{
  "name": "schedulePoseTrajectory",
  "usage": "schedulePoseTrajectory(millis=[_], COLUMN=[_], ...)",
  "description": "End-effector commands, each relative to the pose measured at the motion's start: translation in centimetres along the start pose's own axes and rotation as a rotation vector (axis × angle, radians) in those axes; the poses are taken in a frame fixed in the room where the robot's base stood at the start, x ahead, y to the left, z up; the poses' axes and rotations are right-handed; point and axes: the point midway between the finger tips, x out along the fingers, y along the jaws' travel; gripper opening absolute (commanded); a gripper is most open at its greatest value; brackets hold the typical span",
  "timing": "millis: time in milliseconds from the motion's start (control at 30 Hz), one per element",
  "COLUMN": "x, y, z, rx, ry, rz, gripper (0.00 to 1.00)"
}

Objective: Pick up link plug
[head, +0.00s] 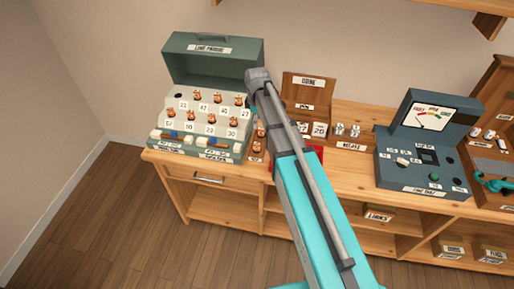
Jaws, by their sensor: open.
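A grey-green case (213,60) with a raised, labelled lid stands at the left end of the wooden counter. Its sloped pale panel (183,110) carries several small orange-and-white pieces and white number tags. Along its front edge lies a row of small white, blue and red pieces (175,134). More orange pieces (257,148) stand just right of the case. I cannot tell which piece is the link plug. My teal and grey arm reaches up from the bottom to the case's right side and hides part of the counter. My gripper's fingers cannot be made out.
A wooden box (307,87) with an open lid and number tags stands behind my arm. A red patch (316,152) shows beside the arm. A blue-grey dial unit (421,160) and a wooden case (499,100) stand right. A shelf (400,6) overhangs above. Floor is clear at left.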

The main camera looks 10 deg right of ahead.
Motion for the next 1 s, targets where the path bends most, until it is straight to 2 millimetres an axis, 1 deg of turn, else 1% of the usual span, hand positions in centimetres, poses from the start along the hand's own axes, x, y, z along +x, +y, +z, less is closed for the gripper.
schedulePoseTrajectory(millis=[267,1000], x=[1.1,6.8], y=[0.0,0.0], z=[0.0,0.0], rx=[0.000,0.000], ry=[0.000,0.000], rz=[0.000,0.000], gripper=[0.67,0.67])
